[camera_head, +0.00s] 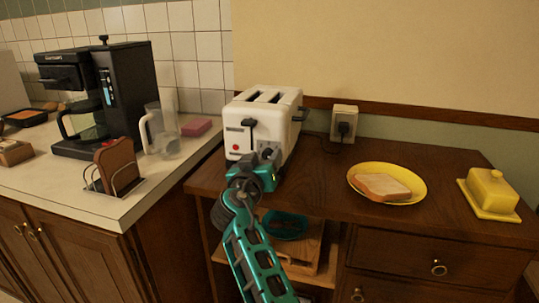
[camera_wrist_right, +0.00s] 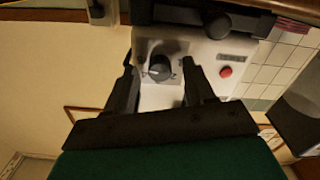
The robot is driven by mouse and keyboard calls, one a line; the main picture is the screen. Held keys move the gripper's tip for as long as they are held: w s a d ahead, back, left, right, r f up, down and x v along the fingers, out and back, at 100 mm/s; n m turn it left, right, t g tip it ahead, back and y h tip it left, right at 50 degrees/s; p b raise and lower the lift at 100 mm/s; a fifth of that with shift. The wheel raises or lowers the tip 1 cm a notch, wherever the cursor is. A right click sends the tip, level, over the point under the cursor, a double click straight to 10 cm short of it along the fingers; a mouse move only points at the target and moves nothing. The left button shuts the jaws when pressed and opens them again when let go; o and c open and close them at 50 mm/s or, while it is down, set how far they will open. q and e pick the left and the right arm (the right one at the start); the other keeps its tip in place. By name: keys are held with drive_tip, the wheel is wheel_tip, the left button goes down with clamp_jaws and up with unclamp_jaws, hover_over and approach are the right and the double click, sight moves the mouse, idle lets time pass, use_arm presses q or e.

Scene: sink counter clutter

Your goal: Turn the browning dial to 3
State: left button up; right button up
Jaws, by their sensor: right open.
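The white toaster (camera_head: 262,112) stands on the wooden cabinet top, its front with the black lever and red button (camera_head: 236,147) facing me. My right gripper (camera_head: 266,158) is at the lower right of that front and mostly hides the dial in the head view. In the right wrist view the dark round browning dial (camera_wrist_right: 160,68) sits between the two fingers of my open right gripper (camera_wrist_right: 159,75), with visible gaps on both sides. Its number marks are too small to read. The red button also shows in the right wrist view (camera_wrist_right: 226,72). My left gripper is not in view.
A wall outlet with a plug (camera_head: 344,124) is behind the toaster's right side. A yellow plate (camera_head: 417,180) with bread and a yellow butter dish (camera_head: 490,192) stand to the right. The coffee maker (camera_head: 105,95), glass jug and toast rack (camera_head: 117,165) are on the left counter.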

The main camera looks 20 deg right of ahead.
drive_tip(key=shift+w+d, duration=0.1)
drive_tip(key=shift+w, duration=0.1)
idle(0.3)
clamp_jaws()
